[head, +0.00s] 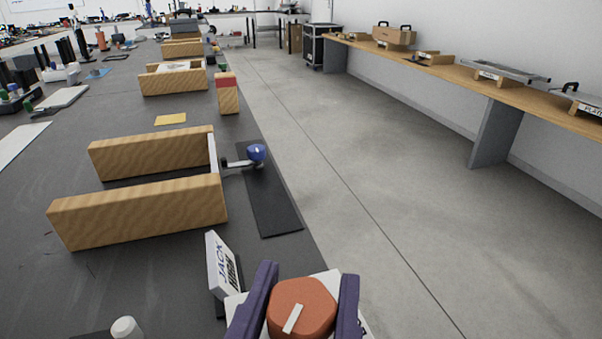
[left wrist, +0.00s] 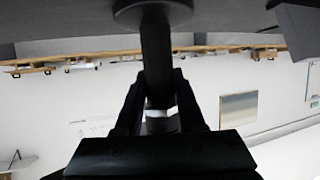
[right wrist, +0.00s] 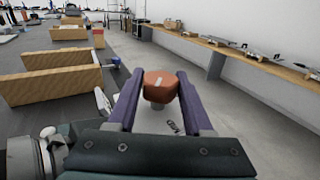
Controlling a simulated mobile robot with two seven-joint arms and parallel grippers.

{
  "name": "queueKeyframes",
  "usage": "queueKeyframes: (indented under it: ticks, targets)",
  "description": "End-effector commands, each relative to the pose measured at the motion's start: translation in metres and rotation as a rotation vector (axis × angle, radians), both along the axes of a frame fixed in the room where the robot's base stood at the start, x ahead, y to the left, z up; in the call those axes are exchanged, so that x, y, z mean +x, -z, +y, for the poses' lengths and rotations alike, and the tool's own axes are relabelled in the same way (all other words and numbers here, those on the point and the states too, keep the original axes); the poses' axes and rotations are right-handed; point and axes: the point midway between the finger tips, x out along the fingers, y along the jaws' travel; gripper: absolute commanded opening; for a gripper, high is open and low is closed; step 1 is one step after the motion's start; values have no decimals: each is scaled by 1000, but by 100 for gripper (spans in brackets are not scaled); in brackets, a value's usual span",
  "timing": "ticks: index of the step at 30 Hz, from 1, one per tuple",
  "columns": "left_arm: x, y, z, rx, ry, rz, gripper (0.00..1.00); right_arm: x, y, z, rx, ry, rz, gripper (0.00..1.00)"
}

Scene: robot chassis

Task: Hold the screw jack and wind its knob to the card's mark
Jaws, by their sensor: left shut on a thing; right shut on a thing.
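The screw jack's orange-red knob (head: 302,308) has a white pointer stripe and shows at the bottom of the head view. My right gripper (head: 309,280) has its purple fingers shut on the knob's two sides. In the right wrist view the knob (right wrist: 160,84) sits on a grey stem between the fingers. A white plate with partly hidden lettering lies beneath it. The card (head: 221,267), reading JACK and a partly hidden second word, stands tilted left of the knob. In the left wrist view my left gripper (left wrist: 160,105) is shut on a dark post (left wrist: 156,60) below a dark disc, seemingly the jack's.
A wooden two-walled fixture (head: 140,212) stands beyond the card on the dark bench. A blue-knobbed lever (head: 256,153) sits at its right end, above a black mat (head: 265,205). Open floor (head: 400,200) lies right of the bench. A wooden shelf (head: 470,78) runs along the wall.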

Motion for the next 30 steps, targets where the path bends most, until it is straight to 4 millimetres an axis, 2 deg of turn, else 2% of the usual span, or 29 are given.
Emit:
queueKeyframes:
  ticks: [4,5,12,20,23,26,30]
  targets:
    - [-3,1,-1,-1,5,5,0,2,-2,-2,0,5,-7,0]
    - [-3,1,-1,-1,5,5,0,2,-2,-2,0,5,-7,53]
    - [-2,1,0,0,2,4,0,1,-1,-1,-1,2,-4,80]
    - [-1,1,0,2,-1,3,0,0,0,0,0,0,-2,81]
    - [0,1,1,2,-1,3,0,-6,0,1,-1,-2,0,81]
    - [0,1,1,3,-2,3,0,-21,1,4,-2,-2,2,81]
    - [0,1,1,3,-3,3,0,-52,1,11,-1,-3,4,81]
